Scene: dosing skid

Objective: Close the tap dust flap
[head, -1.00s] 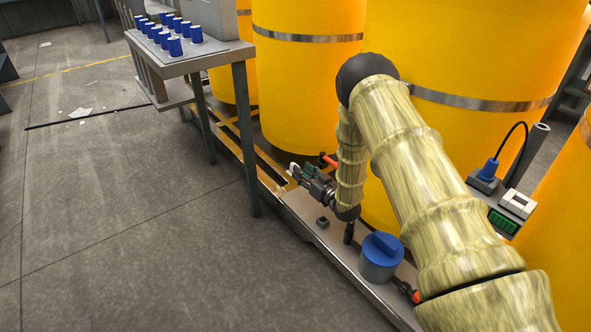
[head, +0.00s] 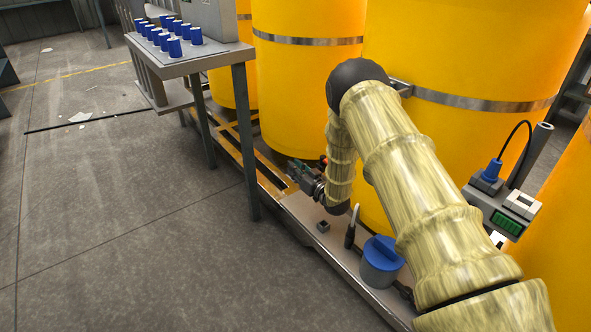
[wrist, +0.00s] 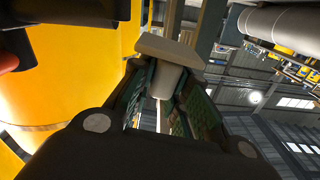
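My gripper (head: 300,175) is low beside the large yellow tank (head: 395,150), above the metal skid. A red-orange part (head: 323,160) shows just behind it and may be the tap's lever; my arm hides most of the area. In the wrist view, my gripper's green-padded fingers (wrist: 168,92) stand apart. A pale block with a narrower stem (wrist: 170,52) sits at and between their tips; I cannot tell whether it is gripped or is the flap. Black fittings (wrist: 60,12) and a red-orange piece (wrist: 6,58) show at left. I cannot make out the dust flap for certain.
A blue-lidded container (head: 381,262), an upright black-handled item (head: 350,237) and a small dark block (head: 323,227) stand on the skid (head: 300,215). A grey table (head: 190,60) carries several blue cups. A device with a green display (head: 507,222) is at right. Floor at left is open.

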